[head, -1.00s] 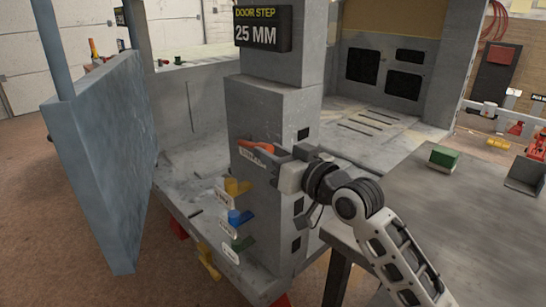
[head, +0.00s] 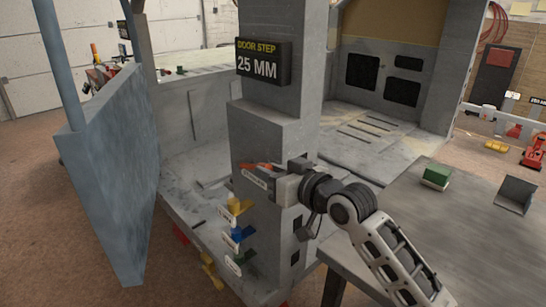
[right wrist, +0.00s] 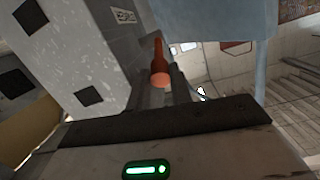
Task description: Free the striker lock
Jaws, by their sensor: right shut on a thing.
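An orange lever (head: 254,166) sticks out of the grey pillar (head: 262,130), just above a small white label (head: 255,180) too small to read. My right gripper (head: 272,172) is at this lever, coming from the right side of the pillar. In the right wrist view the orange-red lever (right wrist: 160,62) lies between the two fingers, which are shut on it. The fingers hide part of the lever in the head view. Below it are a yellow lever (head: 238,206), a blue lever (head: 239,234) and a green lever (head: 243,256). My left gripper is not in view.
A sign (head: 263,62) on the pillar reads "DOOR STEP 25 MM". A blue-grey door (head: 108,185) stands open at the left. A grey table (head: 430,240) at the right carries a green block (head: 437,174) and a grey bracket (head: 515,194).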

